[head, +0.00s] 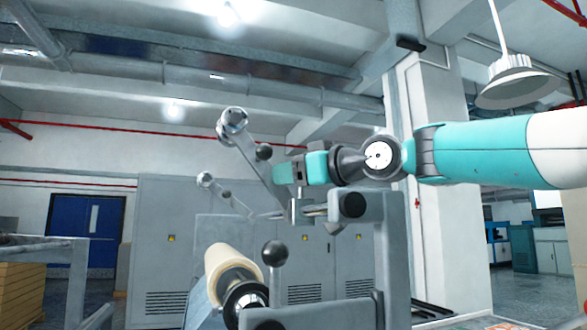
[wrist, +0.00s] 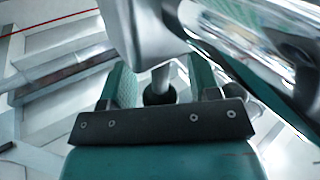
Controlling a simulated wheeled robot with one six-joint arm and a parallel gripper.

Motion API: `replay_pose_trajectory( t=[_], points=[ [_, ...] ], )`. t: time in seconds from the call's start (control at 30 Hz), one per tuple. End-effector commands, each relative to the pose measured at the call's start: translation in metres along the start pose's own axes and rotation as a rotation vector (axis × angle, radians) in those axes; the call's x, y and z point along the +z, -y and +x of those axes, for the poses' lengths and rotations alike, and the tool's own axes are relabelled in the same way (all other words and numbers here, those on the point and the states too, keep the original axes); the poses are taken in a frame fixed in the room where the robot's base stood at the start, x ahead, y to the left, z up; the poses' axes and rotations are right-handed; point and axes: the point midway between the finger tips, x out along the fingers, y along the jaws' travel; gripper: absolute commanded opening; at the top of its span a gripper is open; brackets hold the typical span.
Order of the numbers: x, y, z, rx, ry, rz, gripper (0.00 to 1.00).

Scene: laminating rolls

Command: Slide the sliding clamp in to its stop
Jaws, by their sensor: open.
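What looks like the sliding clamp (head: 297,208) is a small bright metal piece on a short horizontal rod, left of a grey block. My gripper (head: 284,173) is just above it in the head view and partly covers that area. In the wrist view, the open teal fingers (wrist: 163,85) stand either side of a dark round knob (wrist: 159,94) on a short metal stem. The stem comes from a shiny metal body (wrist: 145,35). I cannot tell whether the fingers touch the knob. The clamp's stop cannot be made out.
A grey block (head: 358,206) with a dark round end stands right of the clamp. A cream roll (head: 228,262) and a black ball knob (head: 275,253) are below. Metal arms with round ends (head: 232,122) rise at the left. A large chrome cylinder (wrist: 255,45) crosses the wrist view's upper right.

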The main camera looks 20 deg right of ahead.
Motion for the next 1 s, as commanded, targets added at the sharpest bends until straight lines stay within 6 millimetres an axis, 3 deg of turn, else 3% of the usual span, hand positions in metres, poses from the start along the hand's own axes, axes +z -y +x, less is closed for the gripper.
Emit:
replay_pose_trajectory(
  t=[0.23, 0.4, 0.5, 0.73, 1.0],
  points=[
    [0.001, 0.000, 0.001, 0.001, 0.000, 0.000, 0.56],
    [0.001, 0.000, 0.001, 0.000, 0.000, 0.000, 0.17],
    [0.001, 0.000, 0.001, 0.001, 0.000, 0.000, 0.00],
    [0.000, -0.005, 0.009, 0.000, 0.001, 0.001, 0.00],
    [0.004, -0.042, 0.064, -0.001, 0.001, 0.002, 0.00]
  ],
)
